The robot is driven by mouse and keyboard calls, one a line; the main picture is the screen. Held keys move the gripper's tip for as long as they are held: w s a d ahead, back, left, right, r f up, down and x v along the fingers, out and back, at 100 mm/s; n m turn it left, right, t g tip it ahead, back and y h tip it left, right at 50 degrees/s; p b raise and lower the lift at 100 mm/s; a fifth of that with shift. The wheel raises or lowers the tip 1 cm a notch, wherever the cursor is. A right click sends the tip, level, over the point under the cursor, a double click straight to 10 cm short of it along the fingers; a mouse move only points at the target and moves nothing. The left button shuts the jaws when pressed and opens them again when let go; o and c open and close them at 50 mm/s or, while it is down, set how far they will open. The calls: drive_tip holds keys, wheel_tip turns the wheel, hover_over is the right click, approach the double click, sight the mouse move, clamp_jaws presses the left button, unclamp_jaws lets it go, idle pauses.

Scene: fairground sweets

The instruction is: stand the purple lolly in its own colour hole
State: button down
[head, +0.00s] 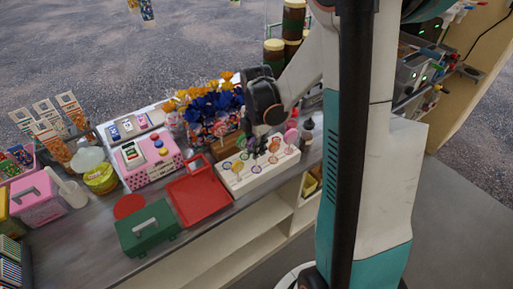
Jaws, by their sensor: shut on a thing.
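A white lolly stand (258,182) sits on the counter, with several coloured rings and round lollies over its top. A purplish round shape (226,166) shows at its left end; I cannot tell whether it is a lolly or a hole's ring. My gripper (262,152) points down over the back middle of the stand. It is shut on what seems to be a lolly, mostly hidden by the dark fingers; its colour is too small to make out. I cannot tell whether its stick touches the stand.
A red tray (185,203) lies left of the stand, with a green toolbox (148,228) in front of it. A pink box (148,163) stands behind. Blue and orange wrapped sweets (208,105) rise behind the stand. Bottles (307,134) stand close on its right.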

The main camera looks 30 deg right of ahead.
drive_tip(key=shift+f, duration=0.1)
drive_tip(key=shift+f+b, duration=0.5)
drive_tip(key=shift+b, duration=0.05)
idle(0.3)
drive_tip(key=shift+f+b, duration=0.65)
drive_tip(key=shift+f, duration=0.05)
drive_tip(key=shift+f+b, duration=1)
drive_tip(key=shift+f, duration=0.2)
